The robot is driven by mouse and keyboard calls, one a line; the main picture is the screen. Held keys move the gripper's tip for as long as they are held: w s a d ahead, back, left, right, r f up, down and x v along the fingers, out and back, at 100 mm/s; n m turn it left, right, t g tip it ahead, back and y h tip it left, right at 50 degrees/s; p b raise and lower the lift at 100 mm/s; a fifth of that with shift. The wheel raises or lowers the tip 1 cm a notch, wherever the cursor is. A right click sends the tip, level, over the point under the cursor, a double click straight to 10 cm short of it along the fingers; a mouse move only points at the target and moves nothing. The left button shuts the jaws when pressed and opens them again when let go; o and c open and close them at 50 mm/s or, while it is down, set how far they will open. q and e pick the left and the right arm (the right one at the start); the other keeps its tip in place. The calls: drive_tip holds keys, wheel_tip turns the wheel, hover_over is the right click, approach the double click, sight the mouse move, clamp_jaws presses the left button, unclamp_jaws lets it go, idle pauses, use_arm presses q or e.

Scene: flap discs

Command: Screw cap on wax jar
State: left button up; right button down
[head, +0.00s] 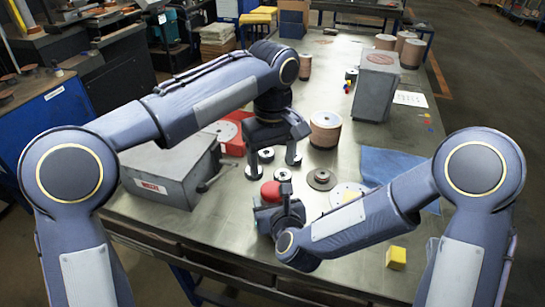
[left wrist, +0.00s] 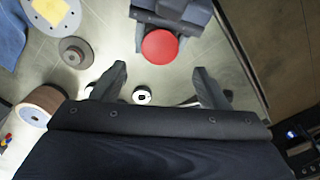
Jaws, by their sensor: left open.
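A round red top (head: 270,191), seemingly the wax jar or its cap, shows at my right gripper (head: 278,208). I cannot tell cap from jar body. My left gripper (head: 273,160) is open and empty, pointing down behind the red top. Its two fingers in the left wrist view (left wrist: 160,82) stand wide apart, with the red disc beyond them.
Small white-rimmed discs (head: 283,175) lie under my left gripper. A brown disc (head: 321,179), a brown roll (head: 325,129) and a blue cloth (head: 390,165) lie to the right. A grey box (head: 170,172) stands left; a yellow block (head: 396,257) is near the front edge.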

sight(272, 189)
use_arm(q)
wheel_tip(272, 189, down, 8)
drive_tip(key=shift+r, duration=0.15)
idle(0.4)
drive_tip(key=c, duration=1)
drive_tip(key=m, duration=0.6)
drive_tip(key=shift+m, duration=0.3)
drive_tip(key=o, duration=1.1)
drive_tip(key=shift+r, duration=2.3)
